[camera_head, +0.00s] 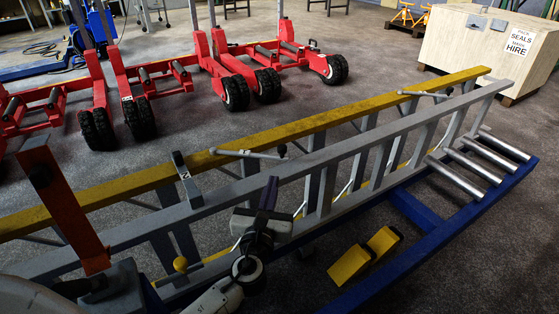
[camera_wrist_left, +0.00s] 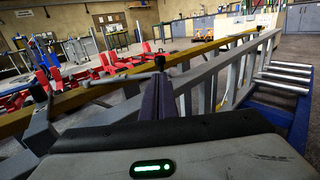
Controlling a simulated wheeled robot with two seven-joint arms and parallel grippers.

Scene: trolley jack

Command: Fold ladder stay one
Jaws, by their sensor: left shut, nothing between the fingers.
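A long ladder lies on its side, with a grey rail (camera_head: 345,150) in front and a yellow rail (camera_head: 330,118) behind. A thin grey stay with a dark knobbed end (camera_head: 250,154) sticks out over the rails near the middle. It also shows in the left wrist view (camera_wrist_left: 115,72). A similar stay (camera_head: 428,94) is near the far right end. Which one is stay one I cannot tell. My left gripper (camera_head: 270,186) is shut and empty, its purple fingers pointing up just in front of the near stay's knob. The fingers also show in the left wrist view (camera_wrist_left: 158,88).
A blue frame (camera_head: 430,240) with grey rollers (camera_head: 472,165) runs along the near right. Yellow blocks (camera_head: 365,256) lie beside it. An orange upright (camera_head: 68,212) stands at near left. Red wheeled jacks (camera_head: 240,75) and a wooden crate (camera_head: 480,50) are behind. Floor between is clear.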

